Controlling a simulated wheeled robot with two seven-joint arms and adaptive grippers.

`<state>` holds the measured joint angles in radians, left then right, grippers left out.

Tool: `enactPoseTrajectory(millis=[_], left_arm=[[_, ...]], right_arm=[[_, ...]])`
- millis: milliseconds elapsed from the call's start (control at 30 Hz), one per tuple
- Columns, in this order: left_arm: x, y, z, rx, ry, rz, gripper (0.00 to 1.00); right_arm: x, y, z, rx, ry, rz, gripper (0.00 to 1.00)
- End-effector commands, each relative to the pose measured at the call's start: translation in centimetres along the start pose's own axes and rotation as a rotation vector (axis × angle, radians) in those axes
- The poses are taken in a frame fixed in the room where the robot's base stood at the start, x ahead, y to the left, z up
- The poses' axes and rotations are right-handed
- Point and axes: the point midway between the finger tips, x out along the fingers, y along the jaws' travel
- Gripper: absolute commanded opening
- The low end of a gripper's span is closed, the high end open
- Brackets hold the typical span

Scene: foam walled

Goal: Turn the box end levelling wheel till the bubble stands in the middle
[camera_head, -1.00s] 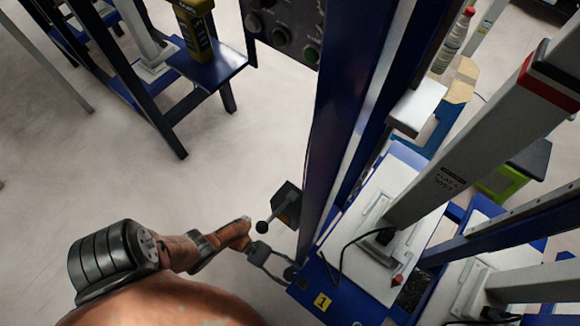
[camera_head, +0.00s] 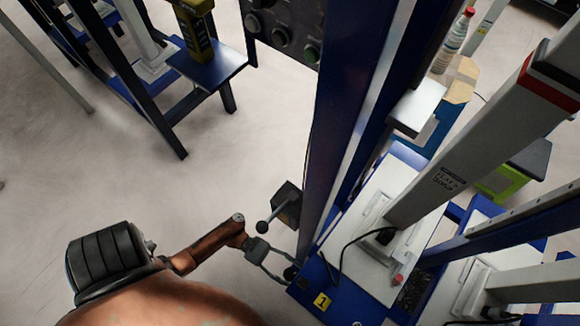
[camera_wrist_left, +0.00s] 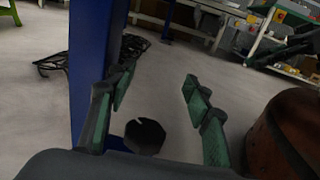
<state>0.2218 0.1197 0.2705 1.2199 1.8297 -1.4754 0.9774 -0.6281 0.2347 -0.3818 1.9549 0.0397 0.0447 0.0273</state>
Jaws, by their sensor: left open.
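A dark round knob (camera_head: 291,272), apparently the box end levelling wheel, sits low at the foot of the blue post. In the left wrist view a dark many-sided disc (camera_wrist_left: 145,136) with a notch shows between the fingers, apparently the same wheel. My left gripper (camera_head: 283,268) is open with its fingers around or just beside the wheel; I cannot tell if they touch it. Its green-padded fingers (camera_wrist_left: 157,80) stand apart in the wrist view. I cannot make out the bubble. My right gripper is not in view.
A dark box with a ball-ended lever (camera_head: 287,203) juts from the blue post (camera_head: 345,110) just above my gripper. A blue base with a yellow label (camera_head: 322,300) and white plates lies to the right. Open floor (camera_head: 150,190) is on the left.

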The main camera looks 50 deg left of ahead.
Motion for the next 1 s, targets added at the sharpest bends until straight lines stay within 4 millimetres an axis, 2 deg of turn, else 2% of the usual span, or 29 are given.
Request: enactPoseTrajectory(millis=[100,300,767,867,967,1000], left_arm=[[0.0,-0.1,1.4,0.001,0.0,0.0,0.46],[0.0,0.0,2.8,0.001,0.0,0.0,0.46],[-0.1,-0.3,2.9,0.008,0.009,-0.007,0.46],[-0.6,-1.8,2.3,0.054,0.052,-0.046,0.46],[-2.1,-5.3,0.7,0.169,0.156,-0.145,0.46],[-3.2,-7.3,-0.1,0.243,0.216,-0.211,0.46]], right_arm=[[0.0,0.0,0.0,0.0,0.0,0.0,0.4],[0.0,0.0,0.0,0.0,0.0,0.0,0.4],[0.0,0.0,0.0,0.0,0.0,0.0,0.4],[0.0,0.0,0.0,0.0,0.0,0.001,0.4],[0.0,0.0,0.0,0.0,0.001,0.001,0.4],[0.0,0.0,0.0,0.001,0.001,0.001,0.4]])
